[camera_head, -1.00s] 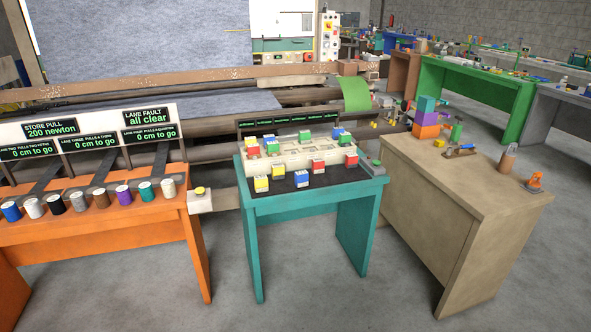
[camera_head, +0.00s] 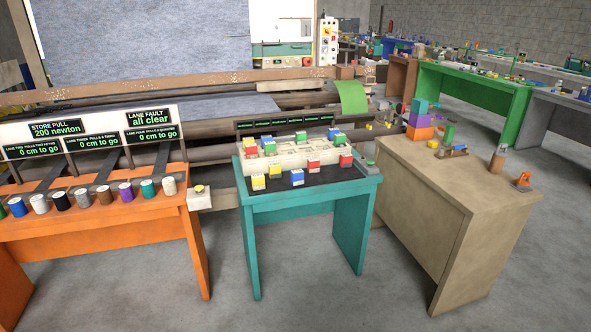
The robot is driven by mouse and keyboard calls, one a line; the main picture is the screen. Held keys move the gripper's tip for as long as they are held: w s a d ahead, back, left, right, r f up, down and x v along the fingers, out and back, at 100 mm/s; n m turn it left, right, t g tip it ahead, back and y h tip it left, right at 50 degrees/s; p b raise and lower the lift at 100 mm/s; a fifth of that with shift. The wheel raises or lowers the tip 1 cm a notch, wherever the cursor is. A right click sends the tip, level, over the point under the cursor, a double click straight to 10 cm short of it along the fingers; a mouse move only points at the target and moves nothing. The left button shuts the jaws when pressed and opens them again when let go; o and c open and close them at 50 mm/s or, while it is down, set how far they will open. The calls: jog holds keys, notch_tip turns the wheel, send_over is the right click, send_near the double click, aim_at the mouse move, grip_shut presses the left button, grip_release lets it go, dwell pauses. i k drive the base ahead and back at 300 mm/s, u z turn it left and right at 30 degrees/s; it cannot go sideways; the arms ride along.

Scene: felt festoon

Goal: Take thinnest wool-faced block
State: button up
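Small blocks with coloured tops and white lower parts stand on the teal table (camera_head: 310,195). On its dark front strip are a yellow block (camera_head: 258,182), a blue block (camera_head: 297,178), a red block (camera_head: 313,163) and another red block (camera_head: 345,161). Several more, among them a green block (camera_head: 301,137) and a blue block (camera_head: 333,133), sit on the pale stepped rack (camera_head: 285,160) behind. The blocks are too small here to tell their thicknesses or which faces are wool. My gripper is not in view.
An orange bench (camera_head: 110,220) with a row of spools stands at left, a beige table (camera_head: 440,185) with tools and stacked boxes at right. A large roller machine (camera_head: 200,100) with grey felt lies behind. Grey floor (camera_head: 320,300) is clear in front and between the tables.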

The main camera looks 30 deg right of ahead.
aim_at(313, 164)
jog(key=u, duration=0.1)
jog(key=i, duration=1)
jog(key=u, duration=0.1)
jog(key=k, duration=0.95)
jog(key=z, duration=0.2)
jog(key=i, duration=0.5)
jog(key=u, duration=0.1)
